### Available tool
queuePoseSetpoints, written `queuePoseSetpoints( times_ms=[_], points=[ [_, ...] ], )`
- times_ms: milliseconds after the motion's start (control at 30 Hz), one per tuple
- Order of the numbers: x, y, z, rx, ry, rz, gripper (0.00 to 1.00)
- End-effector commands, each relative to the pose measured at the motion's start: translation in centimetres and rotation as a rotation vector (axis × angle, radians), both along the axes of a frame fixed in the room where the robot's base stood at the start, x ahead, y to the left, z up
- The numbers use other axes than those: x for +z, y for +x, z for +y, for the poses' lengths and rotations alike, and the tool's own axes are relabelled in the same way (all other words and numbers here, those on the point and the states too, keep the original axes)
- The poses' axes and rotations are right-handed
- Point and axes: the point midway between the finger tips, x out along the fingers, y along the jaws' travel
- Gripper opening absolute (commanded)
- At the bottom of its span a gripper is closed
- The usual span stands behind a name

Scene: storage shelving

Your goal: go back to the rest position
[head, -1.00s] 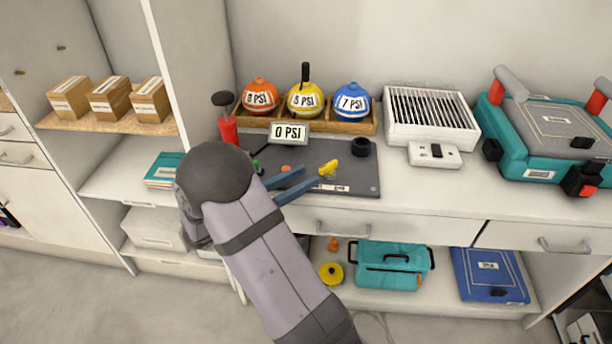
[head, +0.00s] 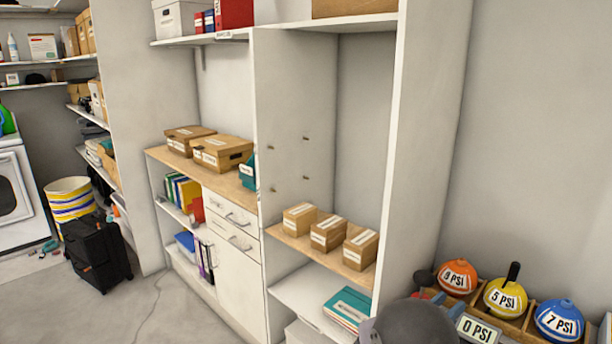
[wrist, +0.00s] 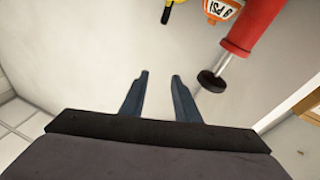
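My gripper (wrist: 157,78) shows in the wrist view with its two blue fingers apart and nothing between them. An orange ball (wrist: 220,9) with a PSI label is cut off by the top edge.
In the head view, orange (head: 458,276), yellow (head: 505,297) and blue (head: 558,320) balls sit in a wooden tray at lower right. Three small boxes (head: 328,232) stand on a shelf. A tall white panel (head: 418,130) rises beside the balls. Open floor lies at lower left.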

Motion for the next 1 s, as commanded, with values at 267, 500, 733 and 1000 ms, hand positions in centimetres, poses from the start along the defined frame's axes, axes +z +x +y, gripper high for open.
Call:
queuePoseSetpoints(
  times_ms=[267,500,733,1000],
  points=[
    [-0.1,4.8,5.0,0.332,0.093,0.108,0.29],
    [-6.3,5.9,8.6,0.536,0.338,0.269,0.29],
    [-13.3,3.0,13.7,0.713,0.583,0.524,0.29],
    [-20.6,-6.1,17.8,0.798,0.812,0.908,0.29]
  ],
)
